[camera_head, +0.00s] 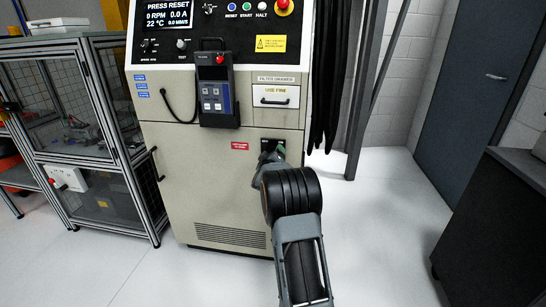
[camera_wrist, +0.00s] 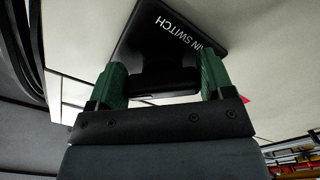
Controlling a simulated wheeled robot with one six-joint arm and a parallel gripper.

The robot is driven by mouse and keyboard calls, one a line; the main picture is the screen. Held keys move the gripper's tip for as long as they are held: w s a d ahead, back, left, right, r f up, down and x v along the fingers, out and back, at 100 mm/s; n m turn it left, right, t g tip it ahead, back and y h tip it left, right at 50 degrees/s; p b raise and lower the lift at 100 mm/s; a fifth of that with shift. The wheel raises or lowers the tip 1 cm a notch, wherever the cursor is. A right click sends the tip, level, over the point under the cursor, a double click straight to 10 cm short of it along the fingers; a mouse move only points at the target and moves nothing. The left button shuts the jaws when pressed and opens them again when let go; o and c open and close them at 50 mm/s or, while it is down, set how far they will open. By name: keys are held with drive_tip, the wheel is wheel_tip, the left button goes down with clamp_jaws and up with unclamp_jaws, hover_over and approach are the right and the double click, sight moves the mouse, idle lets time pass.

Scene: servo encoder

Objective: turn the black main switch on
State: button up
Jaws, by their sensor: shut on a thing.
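The black main switch (camera_wrist: 172,45) is on the front of the beige cabinet (camera_head: 220,172). In the wrist view its plate shows part of the words "MAIN SWITCH", and its black handle (camera_wrist: 163,80) lies between the two green fingers. My gripper (camera_wrist: 163,84) is shut on this handle. In the head view my gripper (camera_head: 271,157) is at the switch, below the filter drawer, and my arm hides much of the switch. The plate appears tilted in the wrist view. The switch's on and off marks cannot be read.
A pendant (camera_head: 215,92) hangs on the cabinet's front, up and left of the switch. The drawer (camera_head: 276,96) with a black handle is above it. Black cables (camera_head: 326,85) hang at the cabinet's right side. A caged frame (camera_head: 85,125) stands left. Open floor (camera_head: 385,215) lies right.

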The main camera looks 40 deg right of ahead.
drive_tip(key=o, duration=0.9)
drive_tip(key=p+v, duration=0.1)
drive_tip(key=v, duration=1.3)
drive_tip(key=shift+p, duration=0.4)
drive_tip(key=s+a+r+n+g+y+p, duration=0.1)
drive_tip(key=s+a+r+y+p, duration=0.3)
drive_tip(key=a+r+y+p, duration=0.8)
drive_tip(key=s+a+r+g+p, duration=0.2)
drive_tip(key=s+a+r+p, duration=0.1)
drive_tip(key=s, duration=0.3)
drive_tip(key=s+a+r+g+p, duration=0.3)
drive_tip(key=s+a+r+p, duration=0.1)
drive_tip(key=s, duration=0.3)
drive_tip(key=s+a+r+m+g+p, duration=0.1)
drive_tip(key=s+a+r+g+p, duration=0.2)
drive_tip(key=s, duration=0.4)
drive_tip(key=shift+s+a+r+y+p, duration=0.2)
drive_tip(key=shift+a+r+y+p, duration=0.15)
drive_tip(key=shift+r+p, duration=0.7)
